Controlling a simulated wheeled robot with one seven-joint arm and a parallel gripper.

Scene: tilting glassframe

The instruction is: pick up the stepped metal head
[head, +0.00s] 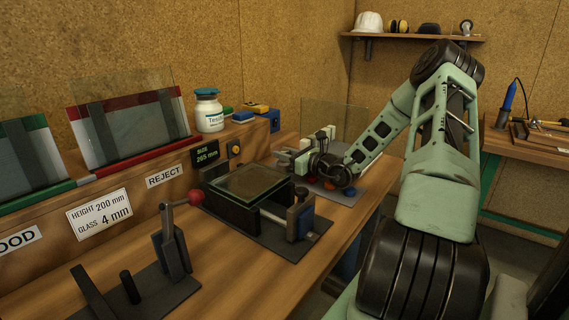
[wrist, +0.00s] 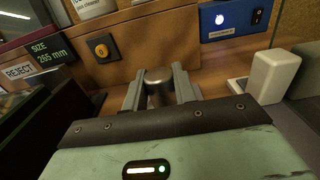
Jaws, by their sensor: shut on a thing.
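The stepped metal head (wrist: 159,76) is a short grey metal cylinder, seen in the wrist view between the two grey fingers of my gripper (wrist: 158,88). The fingers are shut on its sides. Its lower part is hidden behind the gripper body, and I cannot tell whether it touches the bench. In the head view my gripper (head: 284,160) is at the back of the bench, beyond the glass clamp fixture. The metal head is too small there to make out clearly.
A clamp fixture (head: 290,243) with a glass pane (head: 252,182) stands in front of my gripper. A red-knobbed lever (head: 170,240) is nearer. A wooden ledge (head: 150,210) with a white bottle (head: 208,110) runs behind. A white block (wrist: 274,75) stands to the right in the wrist view.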

